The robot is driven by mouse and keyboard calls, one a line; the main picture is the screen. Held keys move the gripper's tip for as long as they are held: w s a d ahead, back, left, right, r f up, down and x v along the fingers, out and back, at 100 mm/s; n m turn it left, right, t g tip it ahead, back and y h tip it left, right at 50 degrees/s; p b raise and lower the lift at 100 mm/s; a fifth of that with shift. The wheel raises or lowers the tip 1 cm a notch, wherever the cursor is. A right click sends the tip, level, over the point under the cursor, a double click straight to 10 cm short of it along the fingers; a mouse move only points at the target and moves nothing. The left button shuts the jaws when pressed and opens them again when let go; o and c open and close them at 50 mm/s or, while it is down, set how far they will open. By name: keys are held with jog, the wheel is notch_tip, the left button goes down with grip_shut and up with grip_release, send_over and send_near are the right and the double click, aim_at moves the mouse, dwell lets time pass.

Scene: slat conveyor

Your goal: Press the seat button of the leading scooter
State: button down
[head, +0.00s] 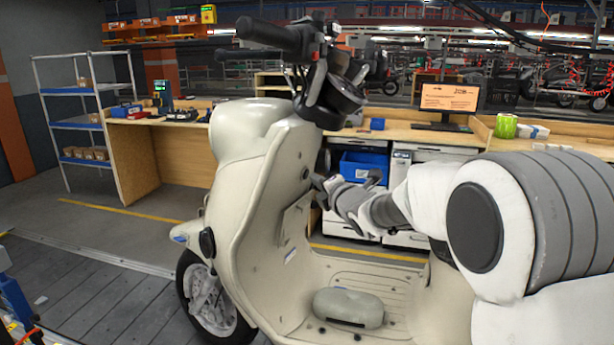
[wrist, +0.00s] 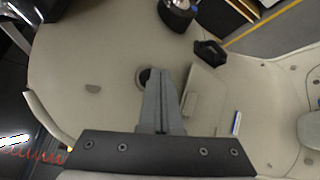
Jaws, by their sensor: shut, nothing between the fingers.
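A cream scooter (head: 255,190) stands upright in front of me, its handlebar at the top and its front wheel at the lower left. A small dark round button (head: 306,173) sits on the inner face of its front shield; it also shows in the wrist view (wrist: 143,76), partly covered by the fingers. My gripper (head: 318,182) is shut and empty, its tips close to this button. In the wrist view the gripper (wrist: 158,70) points at the shield, its fingertips overlapping the button's right edge. I cannot tell whether they touch it.
A glove-box panel (head: 293,222) lies just below the button, and a dark hook (wrist: 209,53) juts from the shield beside it. The handlebar (head: 275,35) overhangs. A grey-beige rounded piece (head: 348,307) rests on the footboard. A workbench (head: 150,150) with a monitor stands behind.

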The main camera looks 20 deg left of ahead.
jog(key=shift+a+b, duration=0.35)
jog(key=shift+a, duration=0.15)
dwell(0.6)
jog(key=shift+d+f+b, duration=0.15)
jog(key=shift+d+b, duration=0.3)
jog(key=shift+d, duration=0.45)
jog(key=shift+s+d+f+b, duration=0.15)
jog(key=shift+d+b, duration=0.1)
jog(key=shift+d, duration=0.55)
jog(key=shift+s+d+f+b, duration=0.1)
jog(key=shift+d+f+b, duration=0.1)
jog(key=shift+d, duration=0.65)
jog(key=shift+s+d+f+b, duration=0.15)
jog(key=shift+d+b, duration=0.1)
jog(key=shift+d, duration=0.55)
